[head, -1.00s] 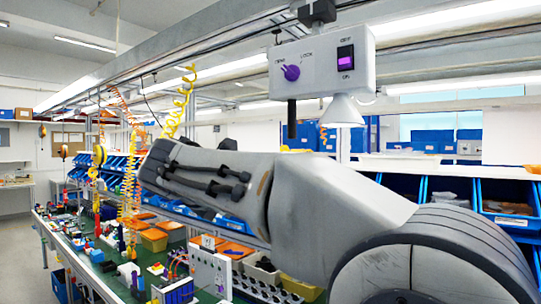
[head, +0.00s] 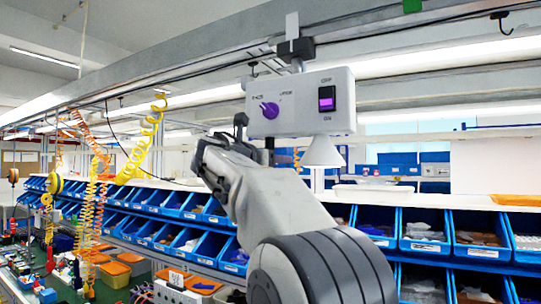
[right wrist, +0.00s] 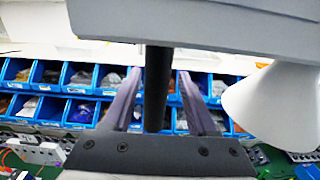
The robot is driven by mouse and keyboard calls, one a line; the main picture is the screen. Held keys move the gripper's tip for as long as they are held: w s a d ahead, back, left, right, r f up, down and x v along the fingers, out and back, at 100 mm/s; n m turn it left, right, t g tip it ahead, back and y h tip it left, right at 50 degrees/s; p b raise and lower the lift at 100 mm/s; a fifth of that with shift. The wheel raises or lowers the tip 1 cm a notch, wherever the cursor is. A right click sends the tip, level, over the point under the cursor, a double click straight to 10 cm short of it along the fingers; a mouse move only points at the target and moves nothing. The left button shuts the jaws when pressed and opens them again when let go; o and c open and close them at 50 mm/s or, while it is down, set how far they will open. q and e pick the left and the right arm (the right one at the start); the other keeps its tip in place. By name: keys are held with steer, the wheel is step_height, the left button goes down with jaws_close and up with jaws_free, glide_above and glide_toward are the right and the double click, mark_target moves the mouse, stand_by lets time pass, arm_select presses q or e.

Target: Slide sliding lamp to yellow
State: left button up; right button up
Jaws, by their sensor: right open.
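The sliding lamp is a light grey box (head: 300,104) hanging from the overhead rail (head: 405,40). It has a purple rotary knob, a lit purple rocker switch and a white cone shade (head: 322,152) below. A black rod points down from its underside; it shows in the right wrist view (right wrist: 157,90), along with the shade (right wrist: 275,105). There my right gripper (right wrist: 158,88) is open, with one finger on each side of the rod and visible gaps. In the head view my right arm partly covers the rod. My left gripper is not in view.
A green marker (head: 412,5) sits on the rail to the right, and a white tag (head: 292,25) is above the lamp. I see no yellow rail marker. Coiled yellow hoses (head: 140,145) hang at left. Blue bins (head: 425,247) line the shelves behind.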

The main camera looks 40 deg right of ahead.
steer(key=shift+w+d, duration=0.25)
steer(key=shift+d, duration=0.3)
jaws_close()
steer(key=shift+a, duration=0.1)
stand_by(0.9)
